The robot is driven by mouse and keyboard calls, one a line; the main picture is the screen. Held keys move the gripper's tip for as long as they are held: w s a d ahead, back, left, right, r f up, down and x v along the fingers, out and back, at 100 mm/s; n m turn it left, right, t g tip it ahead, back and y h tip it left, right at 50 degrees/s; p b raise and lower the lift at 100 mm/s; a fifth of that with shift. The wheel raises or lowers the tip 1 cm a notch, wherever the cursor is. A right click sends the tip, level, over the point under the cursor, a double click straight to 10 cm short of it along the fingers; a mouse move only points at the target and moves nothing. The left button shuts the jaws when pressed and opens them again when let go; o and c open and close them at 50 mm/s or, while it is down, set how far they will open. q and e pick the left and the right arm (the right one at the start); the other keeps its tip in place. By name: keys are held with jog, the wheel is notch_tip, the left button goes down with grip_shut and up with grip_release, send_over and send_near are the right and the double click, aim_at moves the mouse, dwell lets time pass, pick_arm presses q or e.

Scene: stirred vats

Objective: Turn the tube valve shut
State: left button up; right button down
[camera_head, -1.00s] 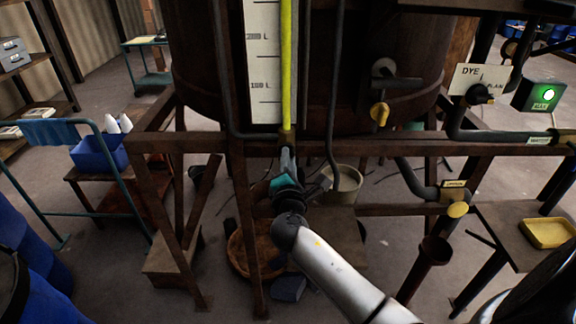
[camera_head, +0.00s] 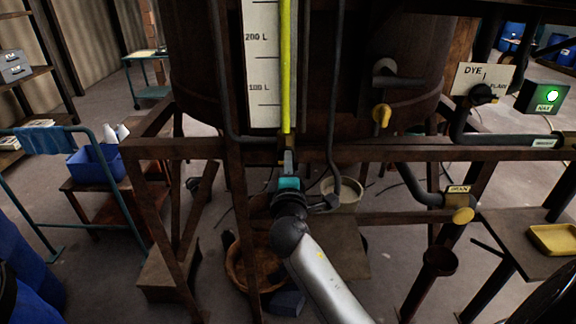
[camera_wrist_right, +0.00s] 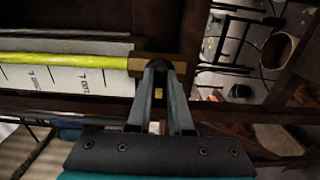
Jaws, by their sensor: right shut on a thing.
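The yellow sight tube (camera_head: 286,75) runs down a white litre scale (camera_head: 262,70) on the vat, and it lies sideways in the wrist view (camera_wrist_right: 60,59). At its lower end is the brass tube valve (camera_wrist_right: 143,64); its handle is hidden between my fingers. My right gripper (camera_head: 288,153) reaches up to the valve from below. In the wrist view its grey fingers (camera_wrist_right: 160,68) come together at the valve's end, shut on it. My left gripper is not in view.
A rusty frame beam (camera_head: 350,149) crosses just at the valve's height. A yellow-handled tap (camera_head: 381,117) and the drain valve (camera_head: 463,215) are to the right. A pale bucket (camera_head: 345,193) and a round basket (camera_head: 240,268) are below. A thin dark pipe (camera_head: 334,100) hangs close by.

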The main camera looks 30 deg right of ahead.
dwell(0.3)
jog(key=c, duration=0.8)
grip_release()
jog(key=b+v, duration=0.1)
jog(key=v, duration=1.4)
jog(key=shift+s+b, duration=0.2)
jog(key=shift+b, duration=0.2)
